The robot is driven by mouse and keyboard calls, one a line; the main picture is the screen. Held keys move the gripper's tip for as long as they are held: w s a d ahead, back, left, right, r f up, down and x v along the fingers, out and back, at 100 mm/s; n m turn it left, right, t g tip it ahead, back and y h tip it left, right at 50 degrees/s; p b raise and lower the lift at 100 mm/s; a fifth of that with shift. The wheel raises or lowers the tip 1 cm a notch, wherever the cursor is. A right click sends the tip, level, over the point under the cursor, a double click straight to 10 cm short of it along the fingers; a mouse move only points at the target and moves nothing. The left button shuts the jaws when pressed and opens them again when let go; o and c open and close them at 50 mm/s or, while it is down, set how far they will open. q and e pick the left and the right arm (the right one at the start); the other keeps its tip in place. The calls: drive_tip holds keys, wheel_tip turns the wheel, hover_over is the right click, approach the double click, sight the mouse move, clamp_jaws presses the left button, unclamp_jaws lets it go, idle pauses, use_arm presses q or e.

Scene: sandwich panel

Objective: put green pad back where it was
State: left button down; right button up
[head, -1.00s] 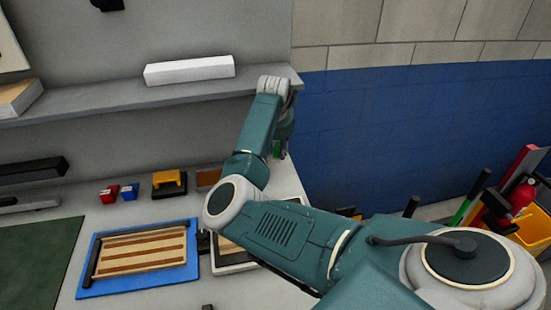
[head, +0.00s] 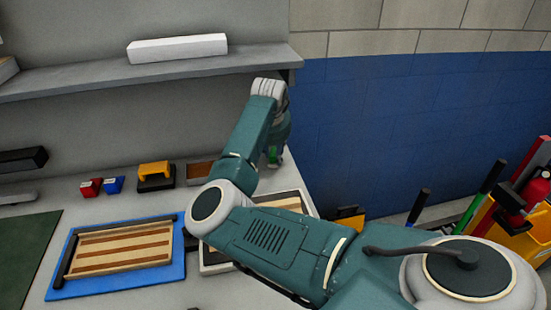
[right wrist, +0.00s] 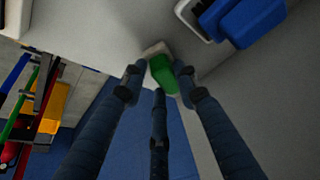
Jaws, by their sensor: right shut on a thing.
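The green pad (right wrist: 163,74) is between the fingers of my right gripper (right wrist: 160,80) in the right wrist view, with a pale piece at its far end. In the head view only a small bit of the green pad (head: 273,156) shows below my right wrist, at the right end of the bench by the wall. My right gripper (head: 276,150) is shut on it; the fingers are mostly hidden there. Whether the pad touches the bench cannot be told. An orange pad (head: 154,171) and a brown block (head: 200,173) sit left of it. My left gripper is not in view.
A white-rimmed tray (head: 215,268) lies partly under my right arm. A blue board (head: 62,295) holds a striped wooden panel (head: 122,248). Small red (head: 91,187) and blue (head: 114,184) pieces stand behind it. A shelf (head: 140,73) with a white bar (head: 177,48) runs above.

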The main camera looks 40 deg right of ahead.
drive_tip(key=shift+w+d+f, duration=0.1)
drive_tip(key=shift+w, duration=0.05)
drive_tip(key=shift+s, duration=0.2)
drive_tip(key=shift+s+a, duration=0.1)
drive_tip(key=shift+a, duration=0.1)
drive_tip(key=o, duration=1)
drive_tip(key=shift+f, duration=0.15)
drive_tip(key=shift+r, duration=0.45)
drive_tip(key=v, duration=0.7)
drive_tip(key=shift+r+b, duration=0.15)
drive_tip(key=shift+b, duration=0.15)
